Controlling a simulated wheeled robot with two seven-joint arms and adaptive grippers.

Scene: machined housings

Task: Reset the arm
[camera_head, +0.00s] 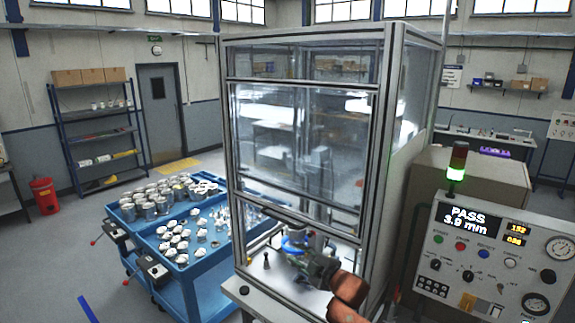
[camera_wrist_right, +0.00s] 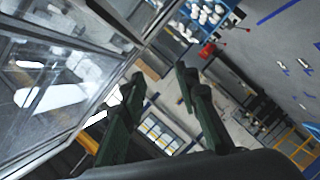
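My right gripper (camera_head: 302,258) is at the lower front of the glass-walled machine (camera_head: 384,150), with my orange-brown arm reaching up to it from the bottom. A blue and white round part (camera_head: 293,242) shows close by it; I cannot tell whether they touch. In the right wrist view, the two dark green fingers of my right gripper (camera_wrist_right: 159,75) stand apart with nothing between them. The machine's glass front lies left of them in that view. My left gripper is not in view.
A blue cart (camera_head: 184,283) with many metal housings stands left of the machine. A control panel (camera_head: 490,262) reading PASS 3.9 mm is at the right, with a lit green lamp (camera_head: 455,174). Shelves (camera_head: 97,135) and a red bin (camera_head: 45,195) stand farther left.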

